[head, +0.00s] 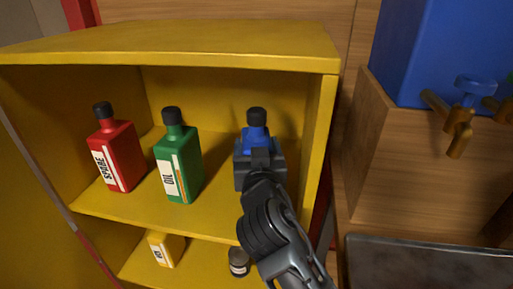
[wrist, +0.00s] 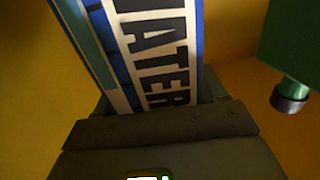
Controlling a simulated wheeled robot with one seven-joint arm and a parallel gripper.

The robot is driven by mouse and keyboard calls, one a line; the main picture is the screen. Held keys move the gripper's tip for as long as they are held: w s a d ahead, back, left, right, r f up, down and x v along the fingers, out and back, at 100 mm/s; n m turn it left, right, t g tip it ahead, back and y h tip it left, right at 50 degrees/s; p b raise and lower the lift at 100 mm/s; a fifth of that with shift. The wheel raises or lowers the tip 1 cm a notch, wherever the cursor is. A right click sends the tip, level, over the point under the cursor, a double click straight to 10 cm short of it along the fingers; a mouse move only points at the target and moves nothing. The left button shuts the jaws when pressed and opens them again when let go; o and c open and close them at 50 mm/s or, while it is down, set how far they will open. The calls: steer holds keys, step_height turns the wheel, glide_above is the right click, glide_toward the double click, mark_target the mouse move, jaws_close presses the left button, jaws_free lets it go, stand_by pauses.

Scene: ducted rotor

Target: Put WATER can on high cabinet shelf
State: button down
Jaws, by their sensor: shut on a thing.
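The blue WATER can (head: 256,133) with a black cap is at the right side of the yellow cabinet's upper shelf (head: 220,205). My gripper (head: 259,165) is in front of it and hides its lower part in the head view. In the wrist view the can's white WATER label (wrist: 158,50) fills the middle, and my gripper (wrist: 160,120) is shut on the can. The can looks upright in the head view. Whether its base touches the shelf is hidden.
A green OIL can (head: 179,160) and a red SPARE can (head: 116,155) stand left on the same shelf. The lower shelf holds a yellow box (head: 166,249) and a small dark jar (head: 239,262). The cabinet's right wall (head: 318,140) is close to my gripper. A blue tank (head: 425,50) stands right.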

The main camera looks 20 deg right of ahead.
steer(key=shift+r, duration=0.1)
steer(key=shift+c, duration=2.3)
jaws_free()
steer(key=o, duration=0.5)
steer(key=shift+c, duration=0.2)
steer(key=b+v, duration=0.2)
steer(key=v, duration=0.8)
steer(key=shift+r, duration=0.1)
